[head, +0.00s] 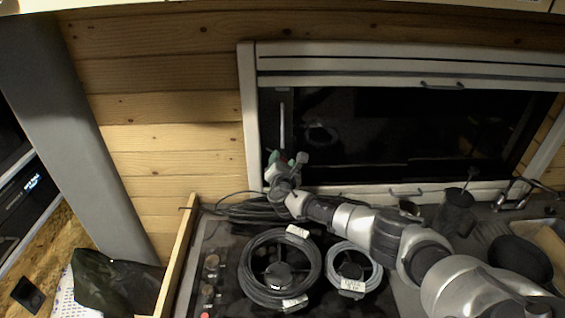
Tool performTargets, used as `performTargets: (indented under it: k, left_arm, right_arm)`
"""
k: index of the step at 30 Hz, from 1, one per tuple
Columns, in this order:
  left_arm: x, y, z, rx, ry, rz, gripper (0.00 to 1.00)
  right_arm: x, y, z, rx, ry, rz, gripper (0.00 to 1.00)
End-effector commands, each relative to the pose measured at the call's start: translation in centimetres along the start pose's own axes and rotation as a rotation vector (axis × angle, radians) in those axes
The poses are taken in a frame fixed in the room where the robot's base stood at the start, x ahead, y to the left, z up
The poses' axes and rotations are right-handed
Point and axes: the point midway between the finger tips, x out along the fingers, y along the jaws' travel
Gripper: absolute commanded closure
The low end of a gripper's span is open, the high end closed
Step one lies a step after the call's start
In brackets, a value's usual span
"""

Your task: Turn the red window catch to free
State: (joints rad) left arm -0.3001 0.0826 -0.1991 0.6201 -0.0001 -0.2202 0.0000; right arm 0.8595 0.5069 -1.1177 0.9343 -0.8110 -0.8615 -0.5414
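The window (400,135) has a pale frame and dark glass and is set in the wood-plank wall. A small patch of red, which looks like the catch (283,156), shows at its lower left corner, mostly hidden by my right gripper. My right gripper (286,162) is at this corner, at or very near the red part. Its fingers are small and dark in the picture, so I cannot tell whether they touch the catch or are open or shut. The catch's angle is hidden. My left gripper is not in view.
Coiled cables (246,262) and a smaller grey coil (373,270) lie on the dark worktop below my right arm. A black cup-like item (455,212) and a tap (512,193) stand to the right. A wooden edge (178,255) borders the worktop at left.

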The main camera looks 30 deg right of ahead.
Motion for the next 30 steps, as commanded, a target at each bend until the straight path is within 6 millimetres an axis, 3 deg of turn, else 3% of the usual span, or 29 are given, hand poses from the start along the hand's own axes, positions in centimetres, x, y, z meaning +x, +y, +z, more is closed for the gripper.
performTargets:
  k: [1,7,17,30]
  left_arm:
    - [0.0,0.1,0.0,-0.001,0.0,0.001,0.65]
    - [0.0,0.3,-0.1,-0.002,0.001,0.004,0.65]
    - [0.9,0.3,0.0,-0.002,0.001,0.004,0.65]
    - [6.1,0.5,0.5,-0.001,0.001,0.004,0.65]
  right_arm:
    - [0.0,0.0,0.0,0.0,0.0,0.0,0.55]
    - [0.0,0.0,0.0,0.0,0.0,-0.001,0.85]
    - [0.0,-0.2,-0.2,0.049,0.0,-0.001,0.85]
    - [-0.1,-0.5,-0.6,0.379,-0.001,0.0,0.85]
